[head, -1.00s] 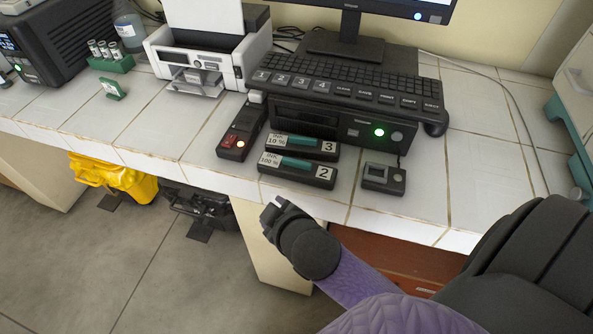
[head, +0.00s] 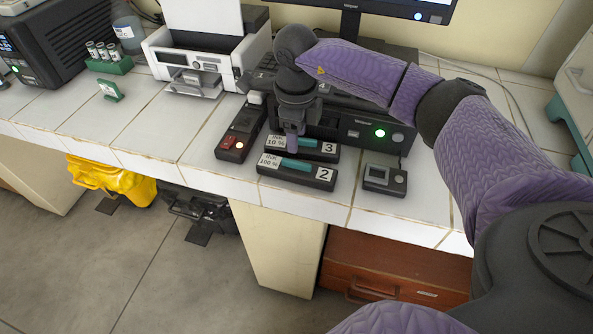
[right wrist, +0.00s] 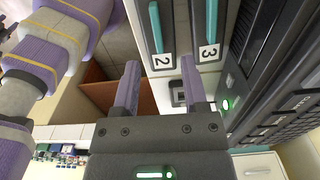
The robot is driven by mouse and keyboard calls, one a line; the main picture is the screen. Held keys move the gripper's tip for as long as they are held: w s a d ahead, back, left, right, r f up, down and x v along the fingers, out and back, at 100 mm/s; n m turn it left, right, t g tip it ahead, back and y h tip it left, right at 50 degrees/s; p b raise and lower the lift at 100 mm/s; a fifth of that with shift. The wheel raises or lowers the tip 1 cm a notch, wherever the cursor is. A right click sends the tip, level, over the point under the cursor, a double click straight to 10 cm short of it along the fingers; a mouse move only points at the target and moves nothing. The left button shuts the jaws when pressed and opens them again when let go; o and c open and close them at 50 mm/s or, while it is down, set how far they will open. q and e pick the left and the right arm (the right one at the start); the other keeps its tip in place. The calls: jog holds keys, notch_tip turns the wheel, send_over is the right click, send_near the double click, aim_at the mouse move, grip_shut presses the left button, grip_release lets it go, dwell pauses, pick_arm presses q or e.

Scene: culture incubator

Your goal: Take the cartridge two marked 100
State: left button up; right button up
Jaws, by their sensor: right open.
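Cartridge two (head: 297,172) is a dark flat block with a teal strip, labelled "INK 100 %" and "2". It lies at the front of the bench in the head view, and its "2" end also shows in the right wrist view (right wrist: 161,60). Cartridge three (head: 325,150), labelled "INK 10 %" and "3", lies just behind it. My right gripper (head: 293,143) points down over the left part of cartridge three, close behind cartridge two. In the right wrist view its two fingers (right wrist: 160,88) are apart with nothing between them. My left gripper is not in view.
A black device (head: 345,128) with a green light stands behind the cartridges. A small grey-screened box (head: 385,179) is to their right, and a dark unit with a red switch (head: 232,145) to their left. The white bench front (head: 200,172) is clear.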

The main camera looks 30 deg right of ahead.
aim_at(297, 161)
jog(key=f, duration=0.3)
jog(key=f+b, duration=0.1)
jog(key=f, duration=0.2)
jog(key=shift+s+f+b, duration=0.2)
jog(key=shift+f+b, duration=0.1)
jog(key=shift+f, duration=0.3)
jog(key=shift+r, duration=0.1)
jog(key=shift+c, duration=0.3)
grip_shut()
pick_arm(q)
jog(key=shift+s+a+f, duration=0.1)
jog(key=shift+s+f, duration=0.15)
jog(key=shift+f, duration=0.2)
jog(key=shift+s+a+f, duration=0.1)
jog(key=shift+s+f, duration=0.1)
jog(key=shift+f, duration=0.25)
pick_arm(e)
jog(key=shift+w, duration=0.1)
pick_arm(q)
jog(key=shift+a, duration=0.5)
